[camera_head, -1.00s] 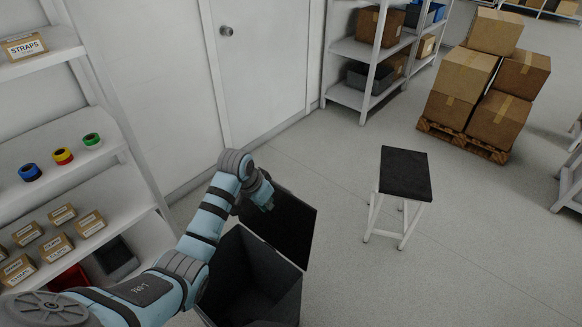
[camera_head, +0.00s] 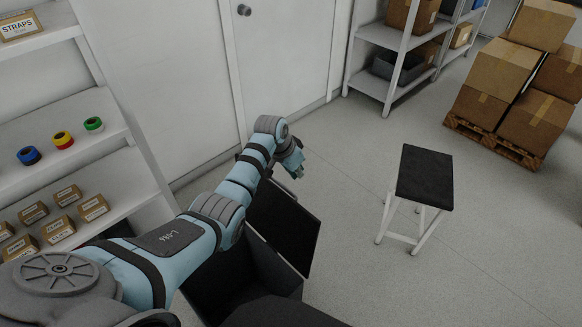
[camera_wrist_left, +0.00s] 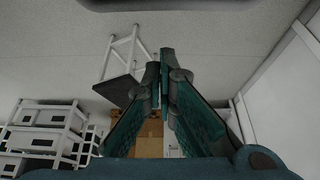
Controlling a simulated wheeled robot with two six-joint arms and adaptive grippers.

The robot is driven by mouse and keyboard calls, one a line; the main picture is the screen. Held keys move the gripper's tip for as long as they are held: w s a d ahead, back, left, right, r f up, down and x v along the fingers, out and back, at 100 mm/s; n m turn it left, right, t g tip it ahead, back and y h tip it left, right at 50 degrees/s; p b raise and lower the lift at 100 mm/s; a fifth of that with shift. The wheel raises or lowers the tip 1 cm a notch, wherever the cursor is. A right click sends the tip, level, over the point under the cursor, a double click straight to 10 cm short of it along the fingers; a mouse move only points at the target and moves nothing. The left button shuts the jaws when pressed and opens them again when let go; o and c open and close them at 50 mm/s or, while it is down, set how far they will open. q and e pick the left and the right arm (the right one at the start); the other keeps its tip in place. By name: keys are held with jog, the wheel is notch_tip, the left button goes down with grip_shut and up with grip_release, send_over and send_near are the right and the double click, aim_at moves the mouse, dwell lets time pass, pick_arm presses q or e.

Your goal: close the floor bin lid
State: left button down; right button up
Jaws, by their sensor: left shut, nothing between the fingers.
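The floor bin (camera_head: 270,262) is a dark grey box on the floor, at the lower middle of the head view. Its black lid (camera_head: 284,226) stands open, tilted up at the far side of the bin. My left gripper (camera_head: 299,172) is shut and empty, beyond and above the lid's upper edge; whether it touches the lid I cannot tell. Its closed fingers (camera_wrist_left: 163,68) fill the middle of the left wrist view, where the bin does not show. My left arm hides the left part of the bin. My right gripper is not in view.
A black-topped stool (camera_head: 425,178) stands to the right of the bin. A white shelf (camera_head: 70,150) with tape rolls and small boxes stands at the left. A pallet (camera_head: 495,142) with cartons is at the far right. Floor between bin and stool is clear.

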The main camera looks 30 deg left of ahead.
pick_arm(q)
jog(key=s+p, duration=0.1)
jog(key=s+a+f+p, duration=0.1)
jog(key=shift+s, duration=0.35)
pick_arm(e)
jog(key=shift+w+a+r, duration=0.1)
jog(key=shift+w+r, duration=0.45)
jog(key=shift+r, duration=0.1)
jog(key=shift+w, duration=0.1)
